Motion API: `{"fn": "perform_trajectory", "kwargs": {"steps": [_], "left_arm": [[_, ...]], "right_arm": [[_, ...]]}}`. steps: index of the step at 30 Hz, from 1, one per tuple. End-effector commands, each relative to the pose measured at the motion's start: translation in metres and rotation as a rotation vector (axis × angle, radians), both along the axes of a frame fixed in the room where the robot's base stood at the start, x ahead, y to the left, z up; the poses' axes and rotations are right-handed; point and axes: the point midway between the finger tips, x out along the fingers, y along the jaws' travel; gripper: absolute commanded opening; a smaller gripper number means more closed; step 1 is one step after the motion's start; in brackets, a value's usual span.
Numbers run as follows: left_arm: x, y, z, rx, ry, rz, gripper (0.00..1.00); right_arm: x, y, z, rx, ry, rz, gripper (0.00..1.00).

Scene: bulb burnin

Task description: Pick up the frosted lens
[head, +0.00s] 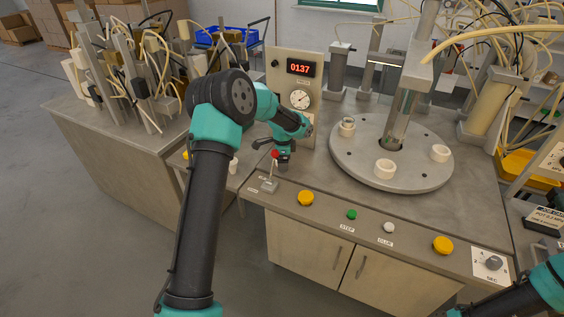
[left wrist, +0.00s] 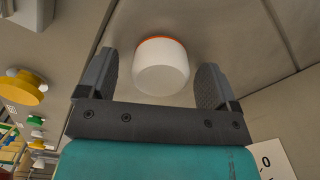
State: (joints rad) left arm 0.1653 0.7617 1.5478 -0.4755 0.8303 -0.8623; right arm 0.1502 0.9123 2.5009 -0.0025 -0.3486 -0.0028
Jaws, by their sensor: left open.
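The frosted lens (left wrist: 161,66) is a white, rounded cylinder with an orange band at its far end in the left wrist view. It lies between the two fingers of my left gripper (left wrist: 155,80), with gaps on both sides. That gripper is open and does not visibly touch the lens. In the head view my left gripper (head: 284,163) is low at the bench's left side, beside the gauge panel, its fingers hard to make out. I cannot make out the lens there. My right gripper is out of view.
A red-knobbed lever (head: 274,155) stands close to my left gripper. Yellow (head: 305,198), green (head: 351,214) and white (head: 389,227) buttons line the front edge. A round turntable (head: 350,165) with white sockets is to the right. A gauge panel (head: 298,88) stands behind.

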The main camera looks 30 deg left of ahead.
Motion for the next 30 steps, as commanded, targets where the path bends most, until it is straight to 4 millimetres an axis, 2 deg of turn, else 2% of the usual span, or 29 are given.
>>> {"fn": "perform_trajectory", "kwargs": {"steps": [5,21,30], "left_arm": [[0.0001,-0.0001,0.0002,0.000,0.000,0.000,0.83],[0.0001,-0.0001,0.0003,0.000,0.000,0.000,0.32],[0.0003,-0.0001,0.0038,0.001,-0.001,0.000,0.32]], "right_arm": [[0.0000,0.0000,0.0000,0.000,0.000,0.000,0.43],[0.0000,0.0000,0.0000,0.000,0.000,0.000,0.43],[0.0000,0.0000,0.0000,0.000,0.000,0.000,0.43]]}}
